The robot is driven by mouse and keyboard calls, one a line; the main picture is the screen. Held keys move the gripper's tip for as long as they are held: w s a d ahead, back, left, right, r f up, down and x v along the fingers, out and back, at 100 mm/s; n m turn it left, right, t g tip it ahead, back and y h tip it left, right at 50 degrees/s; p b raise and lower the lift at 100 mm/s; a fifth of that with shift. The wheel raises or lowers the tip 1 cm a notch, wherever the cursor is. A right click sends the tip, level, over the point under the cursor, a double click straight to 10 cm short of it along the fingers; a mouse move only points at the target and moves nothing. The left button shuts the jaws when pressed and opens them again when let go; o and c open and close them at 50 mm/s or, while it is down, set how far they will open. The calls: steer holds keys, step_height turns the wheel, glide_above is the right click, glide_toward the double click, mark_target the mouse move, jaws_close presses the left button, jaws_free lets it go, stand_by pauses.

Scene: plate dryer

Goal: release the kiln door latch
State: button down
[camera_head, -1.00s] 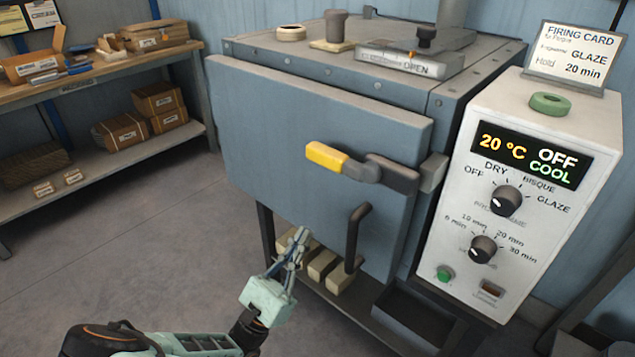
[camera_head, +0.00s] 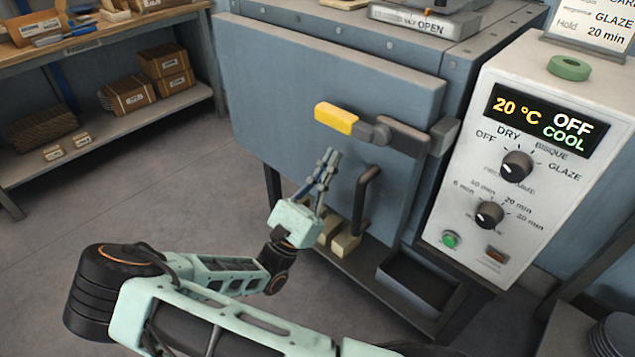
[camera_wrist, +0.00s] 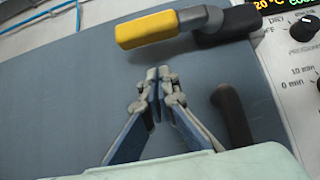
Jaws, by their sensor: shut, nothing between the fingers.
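The kiln door (camera_head: 290,95) is a blue-grey slab and looks closed. Its latch (camera_head: 372,129) lies across the door's right part, with a yellow grip on the left and a dark arm reaching a grey catch (camera_head: 444,136) at the right edge. The latch also shows at the top of the wrist view (camera_wrist: 148,28). A dark upright door handle (camera_head: 362,200) is below it. My gripper (camera_head: 331,155) is shut and empty, below the yellow grip and apart from it. In the wrist view its fingertips (camera_wrist: 158,73) point up toward the grip.
A white control box (camera_head: 525,150) stands right of the kiln; its display reads 20 °C, OFF, COOL. A shelf (camera_head: 110,125) with boxes is at the left. Cream blocks (camera_head: 343,243) lie under the door. The floor left of the kiln is clear.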

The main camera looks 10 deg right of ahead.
mark_target(355, 122)
steer(key=r, duration=0.4)
steer(key=shift+w+d+r, duration=0.2)
steer(key=shift+d+r, duration=0.05)
steer(key=shift+r, duration=0.05)
